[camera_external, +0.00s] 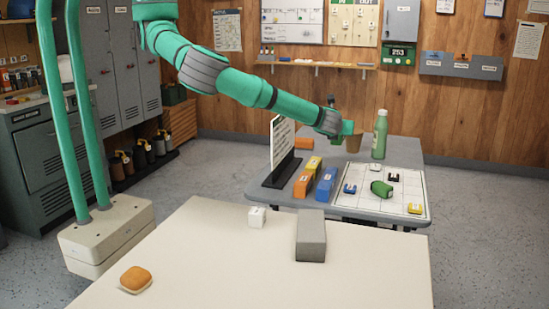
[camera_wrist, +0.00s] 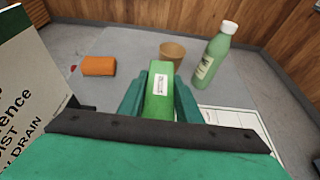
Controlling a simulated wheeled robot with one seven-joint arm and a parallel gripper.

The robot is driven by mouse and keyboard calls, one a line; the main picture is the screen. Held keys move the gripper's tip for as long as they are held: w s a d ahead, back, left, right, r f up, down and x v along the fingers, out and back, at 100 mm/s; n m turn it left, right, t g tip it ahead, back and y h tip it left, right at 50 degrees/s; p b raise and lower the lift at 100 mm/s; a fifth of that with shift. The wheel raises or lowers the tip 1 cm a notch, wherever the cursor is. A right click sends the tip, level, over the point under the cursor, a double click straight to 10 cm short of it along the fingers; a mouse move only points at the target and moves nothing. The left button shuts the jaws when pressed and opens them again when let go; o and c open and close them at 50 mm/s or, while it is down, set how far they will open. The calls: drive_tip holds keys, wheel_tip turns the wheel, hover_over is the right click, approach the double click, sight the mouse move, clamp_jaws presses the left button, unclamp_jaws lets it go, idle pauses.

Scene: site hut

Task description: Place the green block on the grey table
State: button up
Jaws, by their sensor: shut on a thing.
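A green block (camera_wrist: 160,88) with a white label sits between the fingers of my gripper (camera_wrist: 160,78) in the wrist view. My gripper is shut on it. In the external view my gripper (camera_external: 345,128) is over the back part of the grey table (camera_external: 405,152), and the block is small and hard to make out there. The block appears to be held above the table. The bare grey top (camera_wrist: 130,45) shows beyond my gripper in the wrist view.
A brown cup (camera_external: 354,143) and green bottle (camera_external: 380,135) stand close by. An orange block (camera_wrist: 98,66) lies to the left. A sign (camera_external: 282,140), several coloured blocks (camera_external: 326,184) and a white grid board (camera_external: 408,186) take up the front. A cream table (camera_external: 220,265) is nearer.

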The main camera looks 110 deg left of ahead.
wheel_tip(320, 180, down, 10)
drive_tip(key=shift+a+r, duration=0.1)
idle(0.4)
drive_tip(key=shift+s+f, duration=0.1)
drive_tip(key=shift+f, duration=0.55)
drive_tip(key=o, duration=1.2)
drive_tip(key=shift+f, duration=0.1)
drive_tip(key=shift+s, duration=0.1)
drive_tip(key=shift+f, duration=0.1)
drive_tip(key=shift+r, duration=0.55)
drive_tip(key=v, duration=1.2)
drive_tip(key=shift+w+r, duration=0.25)
